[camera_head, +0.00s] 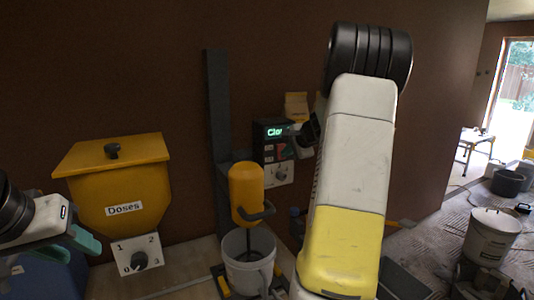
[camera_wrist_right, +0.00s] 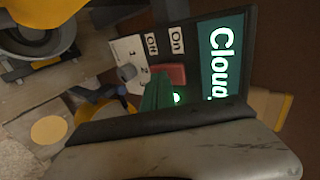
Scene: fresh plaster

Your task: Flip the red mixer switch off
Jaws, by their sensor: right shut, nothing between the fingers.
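The red mixer switch (camera_wrist_right: 172,73) sits on a dark control panel (camera_wrist_right: 193,30), beside the "On" and "Off" labels. Which way it is tipped I cannot tell. My right gripper (camera_wrist_right: 158,95) is shut and empty, its green fingertips right at the switch's edge in the wrist view; contact is not clear. A green light shows beside the fingertips. In the head view the right gripper (camera_head: 293,143) is in front of the panel (camera_head: 264,130) and partly hides the switch. My left gripper (camera_head: 50,252) is open and empty at the far left, near the yellow dose box.
A yellow mixer (camera_head: 246,190) hangs over a white bucket (camera_head: 248,268) left of the panel. The yellow "Doses" box (camera_head: 120,180) has a numbered dial (camera_head: 139,260) below it. A lit screen (camera_wrist_right: 221,60) reading "Cloud" is on the panel. A grey post (camera_head: 217,110) stands behind the mixer.

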